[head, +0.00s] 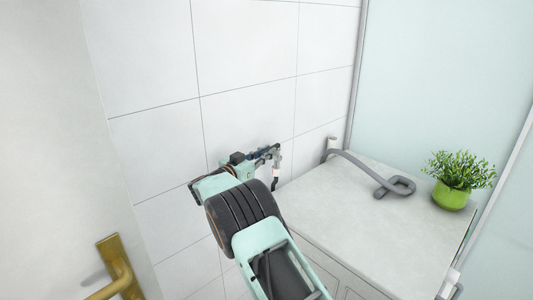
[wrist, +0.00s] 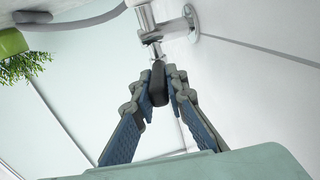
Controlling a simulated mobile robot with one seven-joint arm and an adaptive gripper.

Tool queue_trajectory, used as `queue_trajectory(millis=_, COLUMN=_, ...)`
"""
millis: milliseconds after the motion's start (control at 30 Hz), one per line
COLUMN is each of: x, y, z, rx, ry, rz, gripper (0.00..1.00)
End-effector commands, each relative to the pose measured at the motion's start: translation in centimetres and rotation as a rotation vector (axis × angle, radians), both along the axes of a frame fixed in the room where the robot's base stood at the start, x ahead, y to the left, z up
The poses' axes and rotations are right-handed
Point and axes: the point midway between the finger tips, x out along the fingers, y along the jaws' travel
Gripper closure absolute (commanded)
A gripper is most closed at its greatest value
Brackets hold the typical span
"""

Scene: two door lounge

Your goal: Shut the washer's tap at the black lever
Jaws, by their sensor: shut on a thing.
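The black lever (wrist: 157,88) sits between the two fingers of my gripper (wrist: 158,76) in the wrist view, and the gripper is shut on it. The lever joins the chrome tap (wrist: 148,22), which comes out of the wall from a round flange (wrist: 191,22). In the head view my gripper (head: 266,153) reaches the tap (head: 277,160) at the tiled wall, left of the counter. The fingers hide most of the lever there.
A white counter (head: 365,225) stands right of my arm, with a grey hose (head: 365,168) and a green potted plant (head: 455,182) on it. A door with a brass handle (head: 118,270) is at the lower left. Tiled wall lies behind the tap.

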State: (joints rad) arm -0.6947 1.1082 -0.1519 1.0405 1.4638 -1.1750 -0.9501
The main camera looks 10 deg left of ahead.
Motion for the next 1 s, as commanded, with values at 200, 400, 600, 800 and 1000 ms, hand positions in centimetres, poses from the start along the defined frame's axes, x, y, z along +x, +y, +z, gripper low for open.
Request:
queue_trajectory(millis=200, x=0.1, y=0.0, z=0.5, rx=0.0, ry=-0.008, rz=0.003, gripper=0.86)
queue_trajectory(millis=400, x=0.1, y=0.0, z=0.3, rx=0.0, ry=-0.004, rz=0.002, gripper=0.7)
queue_trajectory(millis=600, x=0.0, y=0.0, z=0.2, rx=0.0, ry=-0.002, rz=0.001, gripper=0.7)
queue_trajectory(millis=800, x=-1.2, y=0.9, z=0.1, rx=0.0, ry=-0.001, rz=0.003, gripper=0.7)
queue_trajectory(millis=1000, x=-4.7, y=3.1, z=0.2, rx=0.0, ry=-0.001, rz=0.004, gripper=0.7)
